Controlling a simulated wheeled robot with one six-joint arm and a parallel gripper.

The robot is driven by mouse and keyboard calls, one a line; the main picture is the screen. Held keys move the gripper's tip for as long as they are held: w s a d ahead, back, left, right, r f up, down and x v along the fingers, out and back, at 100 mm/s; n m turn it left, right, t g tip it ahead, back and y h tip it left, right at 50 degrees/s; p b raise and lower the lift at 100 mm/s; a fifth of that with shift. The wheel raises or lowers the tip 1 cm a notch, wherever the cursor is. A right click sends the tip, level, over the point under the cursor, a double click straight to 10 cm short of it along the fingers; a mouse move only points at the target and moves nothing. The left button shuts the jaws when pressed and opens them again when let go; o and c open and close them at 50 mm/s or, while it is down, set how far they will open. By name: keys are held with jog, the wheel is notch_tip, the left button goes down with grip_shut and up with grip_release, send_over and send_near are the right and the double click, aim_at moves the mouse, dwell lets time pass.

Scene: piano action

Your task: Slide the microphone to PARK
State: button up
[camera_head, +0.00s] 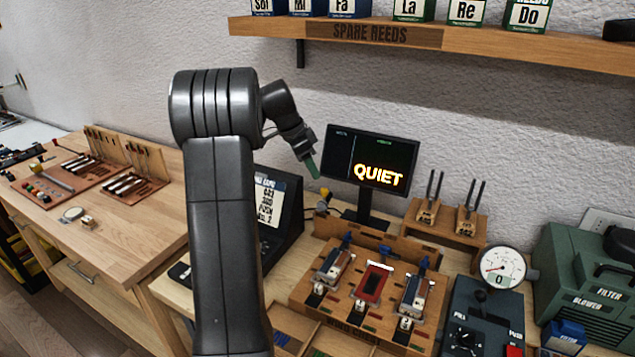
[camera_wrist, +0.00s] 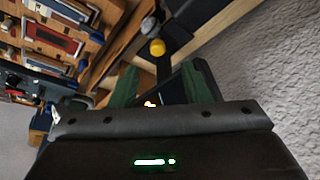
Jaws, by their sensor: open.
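My gripper (camera_head: 312,165) is raised in front of the left edge of the dark screen, empty, with its green fingers pointing down. In the wrist view my gripper (camera_wrist: 164,82) has its two green fingers spread apart. A small knobbed thing (camera_head: 322,205), perhaps the microphone, stands below my gripper beside the left end of the wooden reed bench. The wrist view shows a yellow ball (camera_wrist: 157,47) and a silvery round part ahead of the fingers and apart from them. I cannot tell for sure that these are the microphone. No PARK mark is readable.
The screen (camera_head: 374,160) reads QUIET. The wooden reed bench (camera_head: 330,313) holds several reed blocks. A black console (camera_head: 283,215) stands left of it, partly behind my arm. A gauge (camera_head: 502,267), a control box (camera_head: 480,310) and a green blower (camera_head: 585,270) stand right. A shelf (camera_head: 560,55) overhangs the back.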

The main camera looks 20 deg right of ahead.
aim_at(326, 191)
jog(key=v, duration=0.6)
jog(key=shift+r, duration=0.1)
jog(key=x, duration=0.4)
jog(key=p+x, duration=0.1)
jog(key=x, duration=0.9)
jog(key=shift+s+d, duration=0.3)
jog(key=shift+s, duration=0.1)
jog(key=shift+s+d, duration=0.2)
jog(key=shift+s, duration=0.15)
